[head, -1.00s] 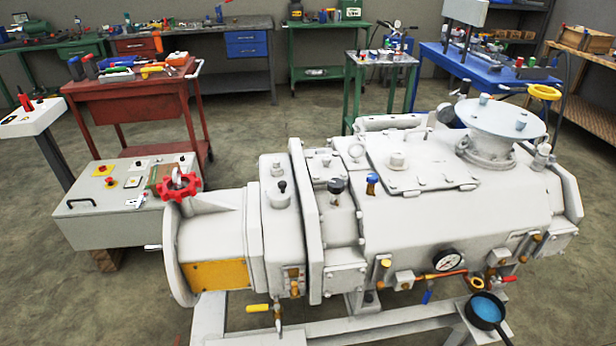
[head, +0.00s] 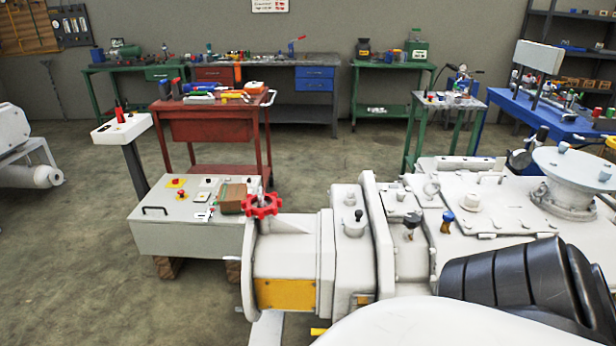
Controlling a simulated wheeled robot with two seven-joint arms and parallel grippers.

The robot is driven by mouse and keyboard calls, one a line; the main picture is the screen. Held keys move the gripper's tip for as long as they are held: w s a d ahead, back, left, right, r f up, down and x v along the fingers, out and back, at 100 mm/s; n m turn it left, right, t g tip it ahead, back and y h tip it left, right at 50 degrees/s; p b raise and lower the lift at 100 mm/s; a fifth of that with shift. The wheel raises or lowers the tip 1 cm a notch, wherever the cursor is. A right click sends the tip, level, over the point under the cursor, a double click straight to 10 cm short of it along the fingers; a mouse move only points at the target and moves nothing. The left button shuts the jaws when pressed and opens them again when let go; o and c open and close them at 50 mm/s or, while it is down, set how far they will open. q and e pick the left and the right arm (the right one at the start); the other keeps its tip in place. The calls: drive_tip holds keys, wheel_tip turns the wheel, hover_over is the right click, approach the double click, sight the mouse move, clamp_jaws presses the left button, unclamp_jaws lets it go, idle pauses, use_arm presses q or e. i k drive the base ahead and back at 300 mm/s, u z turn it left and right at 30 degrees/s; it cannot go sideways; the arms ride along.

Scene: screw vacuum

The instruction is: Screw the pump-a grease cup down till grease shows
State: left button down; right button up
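A large pale grey screw pump (head: 284,258) stands at the lower right in the head view. Its top carries a black-knobbed fitting (head: 358,215), a dark-capped fitting (head: 411,222) and a brass fitting with a blue cap (head: 447,220). I cannot tell which of these is the grease cup, and no grease can be made out. A red handwheel (head: 262,206) sits at the pump's left end. My arm covers the pump's lower right part. Neither of my grippers is in view.
A grey control box (head: 180,236) stands left of the pump, with a post-mounted panel (head: 121,128) behind it. A red tool cart (head: 208,131) stands further back. Part of another machine (head: 20,140) shows at the left edge. The floor at the lower left is clear.

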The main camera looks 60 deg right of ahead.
sight(412, 221)
drive_tip(key=u, duration=0.4)
drive_tip(key=k, duration=1.15)
drive_tip(key=z, duration=1.25)
